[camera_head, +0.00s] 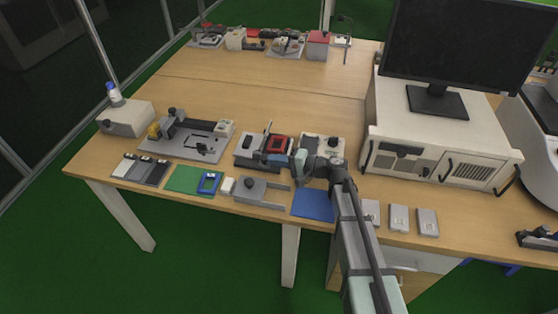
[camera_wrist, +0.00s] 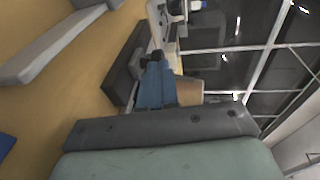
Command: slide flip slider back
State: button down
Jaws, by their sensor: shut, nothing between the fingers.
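The flip slider appears to be the low dark device with a red square frame (camera_head: 280,144) and a grey base (camera_head: 246,150), near the middle of the table's front part. My gripper (camera_head: 270,157) reaches in from the right with blue fingers, at the front of this device and below the red frame. The fingers are shut and empty. In the wrist view my gripper (camera_wrist: 154,66) points toward a dark block (camera_wrist: 126,66) with small black knobs at the fingertips. I cannot tell whether the fingertips touch it. The fingers hide part of the device.
A grey forked fixture (camera_head: 254,190) and a blue mat (camera_head: 313,204) lie in front. A device with a black knob (camera_head: 333,143) stands just right. A grey fixture (camera_head: 188,140) and a green mat (camera_head: 185,179) are left. A large white instrument (camera_head: 425,150) carries the monitor (camera_head: 470,45).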

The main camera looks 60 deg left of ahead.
jog(key=x, duration=0.2)
jog(key=r+x, duration=0.1)
jog(key=x, duration=0.2)
jog(key=s+x, duration=0.1)
jog(key=x, duration=0.2)
jog(key=shift+d+r, duration=0.25)
jog(key=shift+d, duration=0.05)
jog(key=shift+s, duration=0.15)
jog(key=v, duration=1.4)
jog(key=shift+w+d, duration=0.25)
jog(key=shift+w, duration=0.1)
jog(key=shift+a, duration=0.1)
